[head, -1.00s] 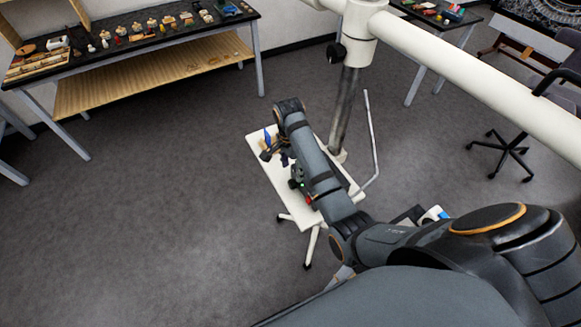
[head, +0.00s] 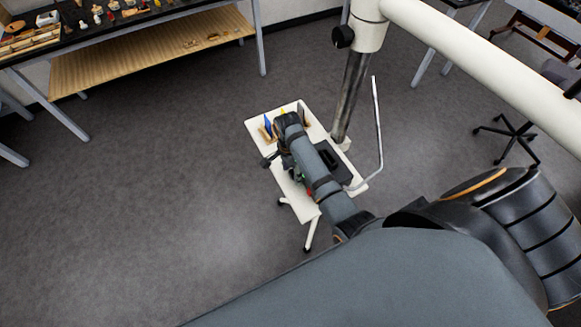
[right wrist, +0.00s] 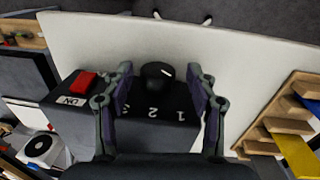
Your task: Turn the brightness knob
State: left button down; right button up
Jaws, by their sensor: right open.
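The brightness knob (right wrist: 154,76) is black and round with a white pointer mark, in the right wrist view. It stands on a dark box (right wrist: 150,125) printed with the upside-down digits 1, 2 and 3. A red switch (right wrist: 83,84) with an ON label is on the same box, left of the knob. My right gripper (right wrist: 159,74) is open, with one finger on each side of the knob; I cannot tell whether they touch it. In the head view my right gripper (head: 269,160) is small and dark over the white cart top, and the knob cannot be made out. My left gripper is not in view.
The white cart top (head: 292,193) carries the box and a wooden rack (right wrist: 268,125) with blue and yellow pieces. A post (head: 352,95) and a thin metal rod (head: 377,130) stand at its right. A long workbench (head: 150,50) is at the back left. Open floor lies left of the cart.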

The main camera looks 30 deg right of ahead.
jog(key=shift+s+a+r, duration=0.1)
jog(key=shift+s, duration=0.15)
jog(key=shift+c, duration=2.1)
jog(key=shift+w, duration=0.1)
jog(key=shift+c, duration=1.1)
jog(key=c, duration=0.5)
jog(key=shift+t, duration=0.3)
jog(key=shift+s+t, duration=0.4)
jog(key=shift+t, duration=0.6)
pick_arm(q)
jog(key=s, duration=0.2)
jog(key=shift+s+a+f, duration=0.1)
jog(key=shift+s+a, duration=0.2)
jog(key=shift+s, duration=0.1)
pick_arm(e)
jog(key=t, duration=0.3)
